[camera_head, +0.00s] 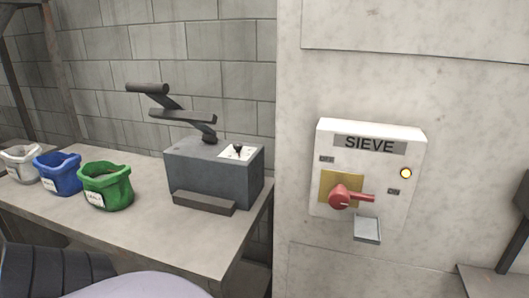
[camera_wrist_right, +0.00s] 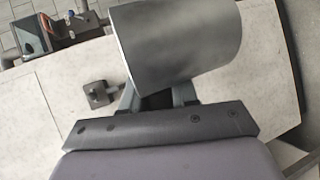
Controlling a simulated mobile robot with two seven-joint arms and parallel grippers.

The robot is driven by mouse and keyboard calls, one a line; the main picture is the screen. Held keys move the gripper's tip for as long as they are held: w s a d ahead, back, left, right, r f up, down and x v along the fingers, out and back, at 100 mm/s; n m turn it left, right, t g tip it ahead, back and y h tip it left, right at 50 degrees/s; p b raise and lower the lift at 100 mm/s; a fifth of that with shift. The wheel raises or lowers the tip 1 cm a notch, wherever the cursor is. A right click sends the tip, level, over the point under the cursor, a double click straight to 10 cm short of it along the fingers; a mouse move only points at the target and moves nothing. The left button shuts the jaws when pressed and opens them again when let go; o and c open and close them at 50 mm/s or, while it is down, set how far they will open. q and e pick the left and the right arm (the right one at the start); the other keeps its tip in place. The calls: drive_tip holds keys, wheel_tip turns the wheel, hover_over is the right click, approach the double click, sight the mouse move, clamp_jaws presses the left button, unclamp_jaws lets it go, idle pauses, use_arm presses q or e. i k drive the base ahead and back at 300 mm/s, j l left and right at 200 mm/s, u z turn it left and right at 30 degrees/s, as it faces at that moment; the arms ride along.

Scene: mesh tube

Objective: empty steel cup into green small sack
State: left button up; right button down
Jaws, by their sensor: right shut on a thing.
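The green small sack (camera_head: 105,187) stands open and upright on the bench in the head view, with a white label on its front. I cannot make out what is inside it. The steel cup (camera_wrist_right: 182,42) fills the upper middle of the right wrist view, its smooth grey side facing the camera. My right gripper (camera_wrist_right: 158,98) is shut on the cup. The cup's opening and contents are hidden. The cup and right gripper do not show in the head view, so their distance from the sack cannot be told. My left gripper is not in view.
A blue sack (camera_head: 58,174) and a white sack (camera_head: 21,164) stand left of the green one. A grey machine with a black lever (camera_head: 212,172) stands to its right. A SIEVE switch box (camera_head: 368,170) hangs on the wall. The bench front (camera_head: 190,243) is clear.

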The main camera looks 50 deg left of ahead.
sight(107, 186)
drive_tip(key=k+j+u, duration=0.2)
drive_tip(key=j, duration=0.5)
drive_tip(key=k+j+u, duration=0.2)
drive_tip(key=j, duration=0.5)
drive_tip(key=k+j+u, duration=0.15)
drive_tip(key=j, duration=0.6)
drive_tip(key=j+u, duration=0.2)
drive_tip(key=j, duration=0.55)
